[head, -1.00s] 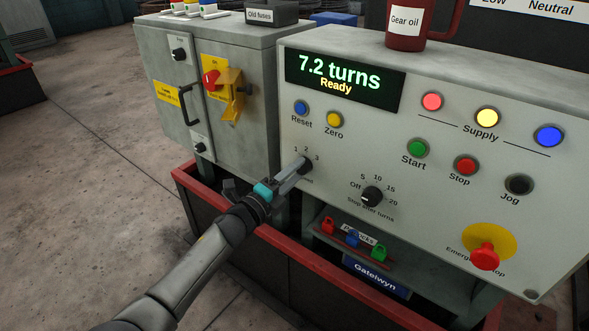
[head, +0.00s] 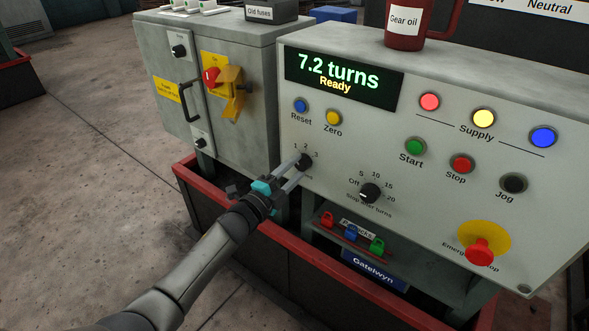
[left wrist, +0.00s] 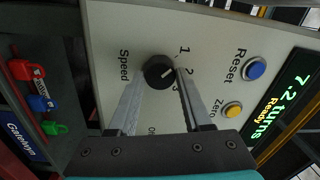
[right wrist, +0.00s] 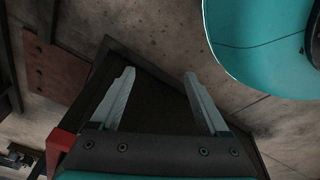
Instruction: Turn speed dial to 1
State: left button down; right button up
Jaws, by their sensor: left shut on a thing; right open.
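The speed dial (head: 305,160) is a black knob at the lower left of the grey panel, with 1, 2 and 3 around it. My left gripper (head: 299,165) is shut on it, one finger on either side. In the left wrist view the speed dial (left wrist: 158,72) sits between the fingertips. Its white pointer line faces the numbers, roughly towards 2; the exact mark is hard to tell. My right gripper (right wrist: 160,76) is open and empty in the right wrist view, away from the panel.
The display (head: 343,79) reads "7.2 turns, Ready". Reset (head: 301,105) and Zero (head: 333,118) buttons are above the speed dial. The stop-after-turns dial (head: 370,193) is close on its right. Coloured padlocks (head: 351,233) hang below. A red rail (head: 330,272) runs in front.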

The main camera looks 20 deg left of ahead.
pick_arm(q)
jog(key=shift+c, duration=1.7)
grip_release()
jog(key=shift+s, duration=0.1)
jog(key=shift+s+a, duration=0.1)
jog(key=shift+s, duration=0.1)
jog(key=p+v, duration=0.4)
jog(key=v, duration=1)
jog(key=shift+s, duration=0.3)
pick_arm(e)
jog(key=s+d+f, duration=0.2)
jog(key=s+d, duration=0.2)
jog(key=s, duration=0.2)
jog(key=shift+s+d+f, duration=0.15)
jog(key=shift+s+d, duration=0.2)
jog(key=shift+d, duration=0.05)
pick_arm(q)
jog(key=shift+a+f, duration=0.1)
